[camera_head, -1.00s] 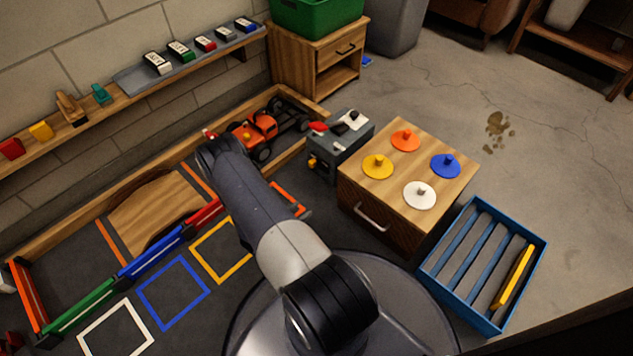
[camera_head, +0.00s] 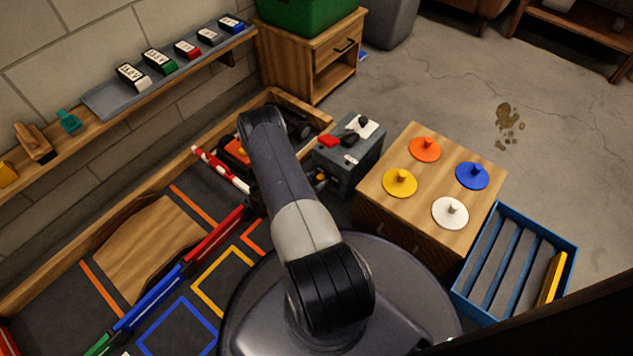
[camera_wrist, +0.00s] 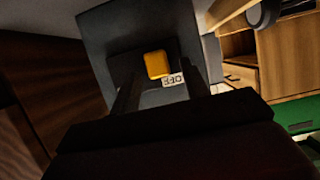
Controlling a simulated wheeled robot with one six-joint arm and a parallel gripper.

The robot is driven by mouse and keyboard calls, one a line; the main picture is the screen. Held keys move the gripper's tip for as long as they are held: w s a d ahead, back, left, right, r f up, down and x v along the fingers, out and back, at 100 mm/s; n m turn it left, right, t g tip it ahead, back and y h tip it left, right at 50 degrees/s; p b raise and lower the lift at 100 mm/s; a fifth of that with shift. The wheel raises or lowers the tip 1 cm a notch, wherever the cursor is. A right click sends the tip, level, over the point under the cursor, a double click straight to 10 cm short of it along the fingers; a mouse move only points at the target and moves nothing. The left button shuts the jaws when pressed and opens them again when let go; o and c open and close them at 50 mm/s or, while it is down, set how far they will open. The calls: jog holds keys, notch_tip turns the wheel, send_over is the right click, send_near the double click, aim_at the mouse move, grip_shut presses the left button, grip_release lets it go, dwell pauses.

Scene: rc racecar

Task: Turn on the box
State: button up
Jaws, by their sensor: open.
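The grey box (camera_head: 348,163) stands left of the wooden cabinet, with red, black and white parts on top. A yellow switch (camera_head: 320,179) shows low on its side, partly behind my arm. In the wrist view the box's dark face (camera_wrist: 150,35) fills the upper middle. There the yellow switch (camera_wrist: 157,65) sits beside a small white label (camera_wrist: 172,80) that appears to read OFF, upside down. My gripper (camera_wrist: 160,82) is open, its dark fingers either side of the switch in the picture. I cannot tell whether they touch it. In the head view my arm hides most of the gripper.
A wooden cabinet (camera_head: 430,190) with coloured knobbed discs stands right of the box, and a blue slatted crate (camera_head: 510,265) beyond it. An orange car (camera_head: 232,151) is partly hidden behind my arm. A wooden border and a red-white bar (camera_head: 220,170) lie left.

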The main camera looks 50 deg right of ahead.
jog(key=shift+d, duration=0.2)
grip_shut()
dwell(0.4)
